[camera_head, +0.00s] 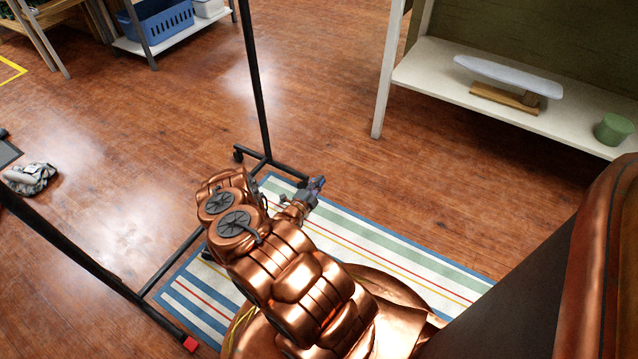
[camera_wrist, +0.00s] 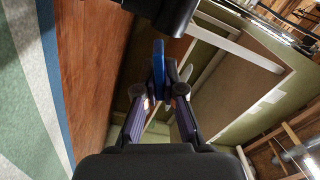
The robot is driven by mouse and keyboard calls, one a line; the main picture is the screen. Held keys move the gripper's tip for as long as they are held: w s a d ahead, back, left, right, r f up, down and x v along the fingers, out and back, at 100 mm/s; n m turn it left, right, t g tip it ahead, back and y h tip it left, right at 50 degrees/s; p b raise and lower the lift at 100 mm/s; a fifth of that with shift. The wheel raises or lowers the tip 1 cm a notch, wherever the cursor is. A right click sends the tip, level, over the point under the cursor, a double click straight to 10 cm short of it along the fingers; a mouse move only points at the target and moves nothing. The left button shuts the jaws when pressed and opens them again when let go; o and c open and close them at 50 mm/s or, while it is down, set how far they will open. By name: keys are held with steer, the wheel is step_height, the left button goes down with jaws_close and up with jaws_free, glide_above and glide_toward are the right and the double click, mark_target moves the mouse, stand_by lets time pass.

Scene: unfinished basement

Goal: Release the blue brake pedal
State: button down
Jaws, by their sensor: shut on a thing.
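A black wheeled rack frame (camera_head: 257,90) stands on the floor in the head view, its base partly on a striped rug. The blue brake pedal (camera_wrist: 158,62) shows in the wrist view as a narrow upright blue piece between my fingertips. My gripper (camera_head: 313,190) is at the rack's foot at the far end of the rug; it also shows in the wrist view (camera_wrist: 159,92). It is shut on the blue pedal. In the head view the pedal is small and mostly hidden by my fingers. A red pedal (camera_head: 190,343) sits at the rack's near foot.
The striped rug (camera_head: 400,262) lies under my arm. A white shelf (camera_head: 425,72) with a green pot (camera_head: 613,129) stands at the right. A grey crumpled cloth (camera_head: 30,177) lies at the left. A blue basket (camera_head: 158,20) is at the back. The wooden floor between is clear.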

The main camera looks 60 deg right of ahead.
steer(key=shift+w+n, duration=0.1)
steer(key=shift+n, duration=0.2)
steer(key=c, duration=1.3)
jaws_free()
steer(key=a, duration=1.2)
steer(key=shift+s, duration=0.3)
